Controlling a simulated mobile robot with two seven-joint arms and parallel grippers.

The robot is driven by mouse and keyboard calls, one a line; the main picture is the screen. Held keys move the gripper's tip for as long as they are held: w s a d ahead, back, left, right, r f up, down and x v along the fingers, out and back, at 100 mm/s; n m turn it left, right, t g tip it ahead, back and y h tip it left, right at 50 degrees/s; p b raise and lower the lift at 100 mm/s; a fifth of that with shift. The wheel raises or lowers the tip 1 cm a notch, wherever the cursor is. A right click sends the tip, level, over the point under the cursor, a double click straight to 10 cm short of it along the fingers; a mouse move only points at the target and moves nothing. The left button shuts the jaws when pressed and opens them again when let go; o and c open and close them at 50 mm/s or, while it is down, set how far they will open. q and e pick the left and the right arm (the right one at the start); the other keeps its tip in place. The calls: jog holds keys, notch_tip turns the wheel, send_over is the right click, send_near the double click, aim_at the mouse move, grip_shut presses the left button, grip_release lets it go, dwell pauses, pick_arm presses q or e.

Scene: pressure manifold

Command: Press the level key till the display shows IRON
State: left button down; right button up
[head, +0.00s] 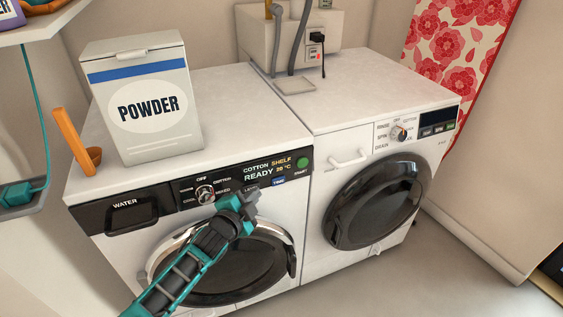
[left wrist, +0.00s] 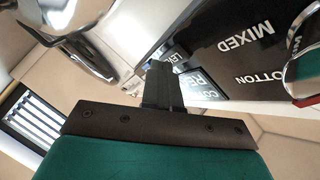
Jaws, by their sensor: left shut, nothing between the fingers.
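The washer's black control panel (head: 225,183) is on the left machine. Its display (head: 268,168) reads COTTON, SHELF, READY and 20 °C. The level key's label (head: 250,188) shows partly under the display, and the key itself is hidden or too small to make out. My left gripper (head: 252,200) is shut and empty, just in front of the panel below the display. In the left wrist view its closed fingers (left wrist: 162,85) point at the panel beside the partly covered level label (left wrist: 174,55). I cannot tell whether they touch. My right gripper is not in view.
The program dial (head: 205,194) is left of the fingers; a blue TIME key (head: 278,181) and a green start button (head: 303,163) are right. A second machine (head: 370,110) stands at right.

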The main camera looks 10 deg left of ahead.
pick_arm(q)
jog(key=shift+w, duration=0.1)
dwell(0.4)
jog(key=shift+s+d+p, duration=0.25)
jog(key=shift+s+p, duration=0.05)
jog(key=shift+s, duration=0.15)
jog(key=shift+s+d, duration=0.1)
jog(key=s+d, duration=0.1)
jog(key=s+d+p, duration=0.1)
jog(key=s, duration=0.1)
jog(key=s+d+p, duration=0.1)
jog(key=s, duration=0.1)
jog(key=shift+d, duration=0.1)
dwell(0.7)
